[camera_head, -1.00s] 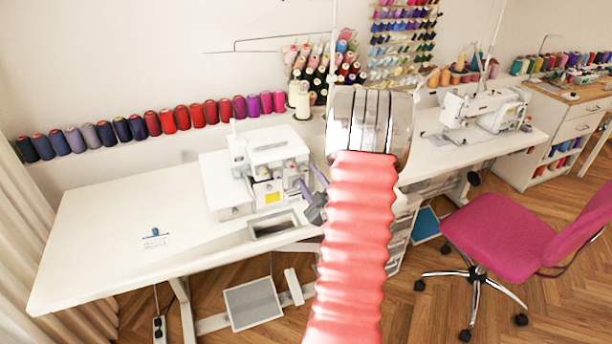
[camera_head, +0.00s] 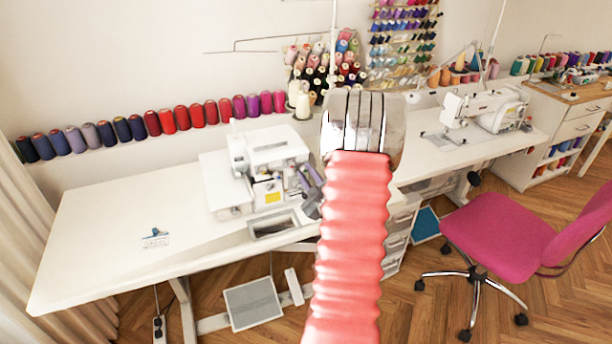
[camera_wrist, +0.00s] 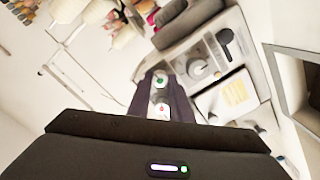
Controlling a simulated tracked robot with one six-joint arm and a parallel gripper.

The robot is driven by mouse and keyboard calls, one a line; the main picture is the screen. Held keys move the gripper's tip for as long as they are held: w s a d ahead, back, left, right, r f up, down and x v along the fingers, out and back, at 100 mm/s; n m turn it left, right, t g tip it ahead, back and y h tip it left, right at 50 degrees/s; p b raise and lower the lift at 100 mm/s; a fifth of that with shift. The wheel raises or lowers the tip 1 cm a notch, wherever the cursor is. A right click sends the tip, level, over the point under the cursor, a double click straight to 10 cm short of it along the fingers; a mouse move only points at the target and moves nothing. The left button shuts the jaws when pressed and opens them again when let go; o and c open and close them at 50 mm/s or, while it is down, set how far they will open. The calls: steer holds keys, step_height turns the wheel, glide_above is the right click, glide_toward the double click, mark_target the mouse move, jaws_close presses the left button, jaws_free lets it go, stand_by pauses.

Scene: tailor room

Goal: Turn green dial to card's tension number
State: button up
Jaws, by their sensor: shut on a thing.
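The white sewing machine (camera_head: 268,160) with a yellow label stands on the white table. Its green dial (camera_wrist: 160,80) shows in the wrist view between the tips of my gripper (camera_wrist: 161,92), which is shut on it. A red-marked dial (camera_wrist: 161,109) lies nearer the wrist, also between the fingers. In the head view my gripper (camera_head: 309,182) is at the machine's right side, partly hidden by my pink arm, and the dials cannot be made out there.
A row of thread spools (camera_head: 183,118) lines the wall behind the table (camera_head: 110,215). A recessed tray opening (camera_head: 273,223) is in front of the machine. A second sewing machine (camera_head: 485,108) and a pink chair (camera_head: 505,235) are at right. The table's left half is mostly clear.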

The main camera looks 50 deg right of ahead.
jaws_close()
steer(key=shift+a+f, duration=0.1)
steer(key=shift+a, duration=0.15)
steer(key=shift+d, duration=0.1)
steer(key=shift+m, duration=2.9)
steer(key=shift+f, duration=0.1)
